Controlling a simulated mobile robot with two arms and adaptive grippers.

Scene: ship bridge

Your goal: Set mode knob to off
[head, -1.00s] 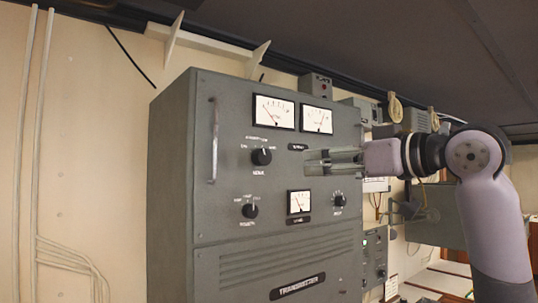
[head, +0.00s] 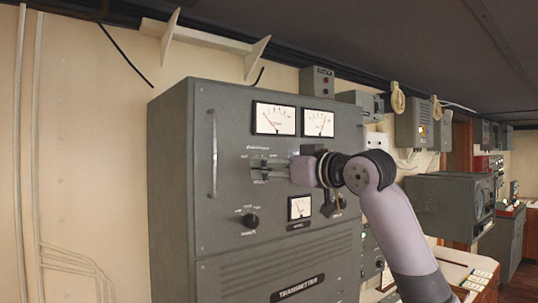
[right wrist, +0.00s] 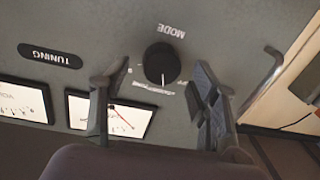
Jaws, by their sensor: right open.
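The mode knob (right wrist: 161,63) is a round black knob on the grey transmitter panel, under the upside-down word MODE in the right wrist view. Its white mark points down in that picture, towards a small label I cannot read. My right gripper (right wrist: 151,88) is open, with one finger on each side of the knob and a gap on both sides. In the head view the right gripper (head: 266,170) is at the panel below the left meter and mostly hides the knob. My left gripper is not in view.
The transmitter cabinet (head: 172,200) has a vertical handle (head: 213,150) left of the knob and two meters (head: 274,118) above. A lower left knob (head: 250,221) and a small meter (head: 299,208) sit below. More equipment stands to the right.

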